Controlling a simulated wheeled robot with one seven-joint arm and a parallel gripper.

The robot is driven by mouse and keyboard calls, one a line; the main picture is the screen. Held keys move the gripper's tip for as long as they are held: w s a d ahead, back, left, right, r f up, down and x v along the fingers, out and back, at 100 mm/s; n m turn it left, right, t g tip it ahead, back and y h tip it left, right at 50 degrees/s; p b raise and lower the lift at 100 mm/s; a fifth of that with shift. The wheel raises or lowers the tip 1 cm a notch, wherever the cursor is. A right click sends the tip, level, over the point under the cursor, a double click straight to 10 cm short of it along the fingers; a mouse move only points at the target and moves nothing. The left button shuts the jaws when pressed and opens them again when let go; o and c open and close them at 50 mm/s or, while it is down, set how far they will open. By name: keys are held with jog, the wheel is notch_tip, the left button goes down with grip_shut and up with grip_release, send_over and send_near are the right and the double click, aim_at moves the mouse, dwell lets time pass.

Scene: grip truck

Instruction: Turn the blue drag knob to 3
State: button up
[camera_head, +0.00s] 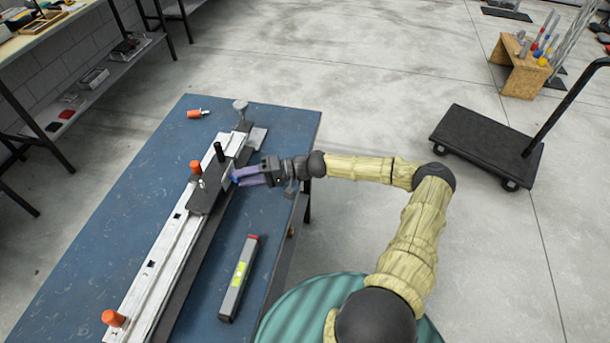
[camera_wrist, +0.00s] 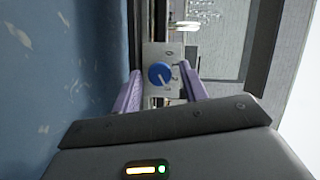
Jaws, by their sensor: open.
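The blue drag knob (camera_wrist: 159,73) is round with a white pointer line and sits on a light plate (camera_wrist: 160,53) with small markings around it. In the wrist view the pointer slants down and to the right; the numbers are too small to read surely. My gripper (camera_wrist: 162,92) is open, its two purple fingers on either side of the knob with gaps visible. In the head view my gripper (camera_head: 236,177) reaches from the right to the side of the black carriage (camera_head: 210,190), and the knob (camera_head: 234,180) is mostly hidden by the fingers.
The carriage rides on a long pale rail (camera_head: 155,265) across a blue table (camera_head: 105,205). Orange knobs (camera_head: 196,167) and a black post (camera_head: 219,152) stand up on it. A grey bar-shaped tool (camera_head: 239,278) lies in front. A black cart (camera_head: 487,145) stands on the floor to the right.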

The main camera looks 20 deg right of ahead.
jog(key=s+d+r+n+t+h+p, duration=0.1)
jog(key=s+d+r+n, duration=0.2)
jog(key=d, duration=0.5)
jog(key=s+d+r+n+t+h+p, duration=0.1)
jog(key=s+d+r+n+h+p, duration=0.15)
jog(key=d, duration=0.55)
jog(key=shift+s+a+f+g+h, duration=2)
jog(key=shift+s+a+g+h, duration=1.45)
jog(key=shift+s, duration=1.3)
jog(key=s+r+m+t+h, duration=0.2)
jog(key=s+r+h, duration=0.1)
jog(key=r, duration=0.5)
jog(key=s+r+m+t+h, duration=0.2)
jog(key=s+r+m+h, duration=0.1)
jog(key=r, duration=0.6)
jog(key=shift+d+m, duration=0.35)
jog(key=shift+d, duration=0.1)
